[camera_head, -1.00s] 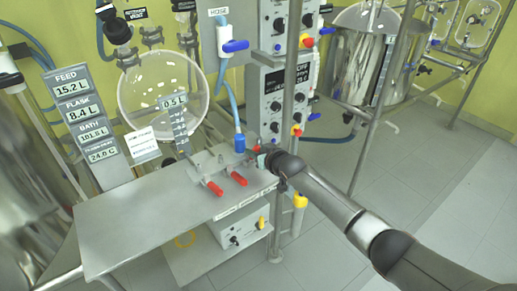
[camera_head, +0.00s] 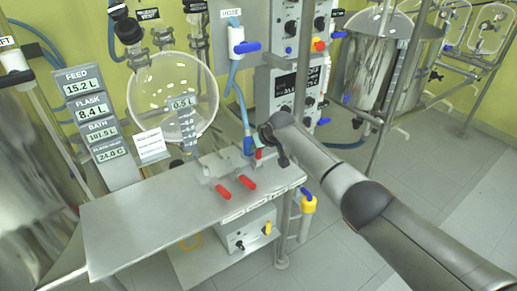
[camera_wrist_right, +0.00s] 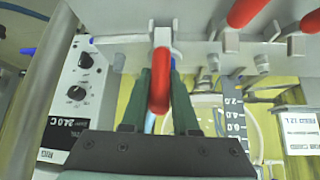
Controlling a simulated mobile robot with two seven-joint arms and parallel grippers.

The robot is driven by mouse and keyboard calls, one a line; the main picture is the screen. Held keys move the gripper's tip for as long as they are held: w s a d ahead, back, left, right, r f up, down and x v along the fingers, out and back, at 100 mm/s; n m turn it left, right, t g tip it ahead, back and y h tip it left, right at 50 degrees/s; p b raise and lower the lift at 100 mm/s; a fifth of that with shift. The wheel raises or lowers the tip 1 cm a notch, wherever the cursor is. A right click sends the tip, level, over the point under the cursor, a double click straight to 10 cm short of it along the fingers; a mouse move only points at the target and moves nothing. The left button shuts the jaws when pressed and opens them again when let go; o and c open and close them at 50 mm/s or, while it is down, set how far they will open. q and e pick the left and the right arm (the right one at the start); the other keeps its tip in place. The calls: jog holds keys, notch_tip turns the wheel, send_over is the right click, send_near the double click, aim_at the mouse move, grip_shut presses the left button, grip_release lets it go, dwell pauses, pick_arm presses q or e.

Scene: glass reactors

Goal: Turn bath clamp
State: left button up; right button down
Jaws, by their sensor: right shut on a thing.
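A clamp with a red handle (camera_head: 258,154) stands at the back right of the grey bench's bracket. My right gripper (camera_head: 268,134) is at it, its arm coming in from the right. In the right wrist view, the green fingers of this gripper (camera_wrist_right: 160,100) close around the red handle (camera_wrist_right: 160,72), which hangs between them from a light metal mount. Two other red clamp handles, one on the left (camera_head: 222,192) and one in the middle (camera_head: 248,183), lie on the same bracket, apart from my gripper. I cannot read which clamp is labelled bath. My left gripper is not in view.
The grey bench top (camera_head: 150,225) is bare at the front left. A round glass flask (camera_head: 170,90) stands behind the bracket. A blue hose (camera_head: 240,105) comes down beside my gripper. A control box (camera_head: 245,230) sits under the bench.

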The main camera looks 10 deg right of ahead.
jog(key=shift+f, duration=0.1)
jog(key=c, duration=0.7)
grip_release()
jog(key=shift+r, duration=0.2)
jog(key=shift+s+r+p, duration=0.3)
jog(key=shift+r+p, duration=0.1)
jog(key=shift+p, duration=0.05)
jog(key=p+v, duration=0.2)
jog(key=v, duration=0.9)
jog(key=shift+s+d, duration=0.15)
